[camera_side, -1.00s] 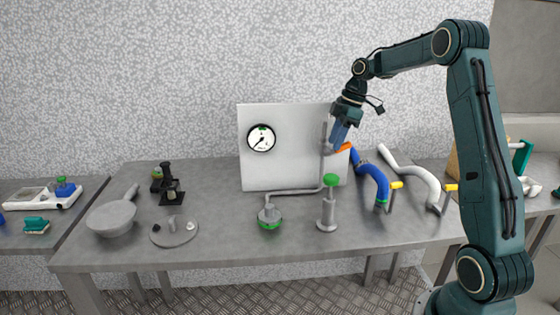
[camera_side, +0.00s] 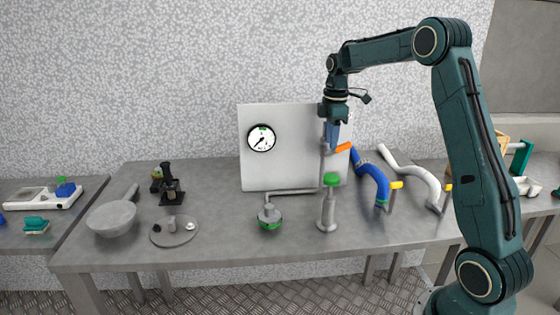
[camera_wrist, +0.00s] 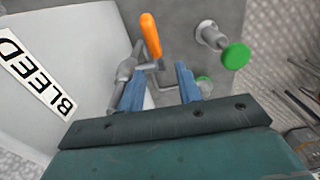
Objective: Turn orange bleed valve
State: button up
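The orange bleed valve handle (camera_side: 343,147) sticks out to the right from a grey vertical pipe (camera_side: 324,160) in front of the white panel (camera_side: 290,160). In the wrist view the orange handle (camera_wrist: 151,35) lies beyond the fingertips, pointing up in the picture, with the valve body (camera_wrist: 126,68) below it near the left finger. My gripper (camera_side: 332,146) points down at the valve, its blue fingers overlapping the pipe top in the side view. In the wrist view my gripper (camera_wrist: 156,75) is open, with nothing held between the fingers. Contact with the valve cannot be told.
A pressure gauge (camera_side: 261,138) is on the panel. A green-topped post (camera_side: 330,200) and a green-based fitting (camera_side: 269,217) stand in front. A BLEED label (camera_wrist: 36,73) is beside the valve.

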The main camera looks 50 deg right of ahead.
jog(key=shift+w+a, duration=0.1)
notch_tip(320, 180, up, 14)
jog(key=shift+s+a+r+m+t+h, duration=0.85)
jog(key=shift+s+a+m, duration=2.25)
jog(key=shift+a, duration=2.7)
jog(key=s+a+f+m+t, duration=0.3)
jog(key=s+a, duration=0.4)
jog(key=s, duration=0.3)
jog(key=shift+s+a+f+m, duration=0.4)
jog(key=shift+f+m, duration=0.1)
jog(key=shift+m, duration=0.8)
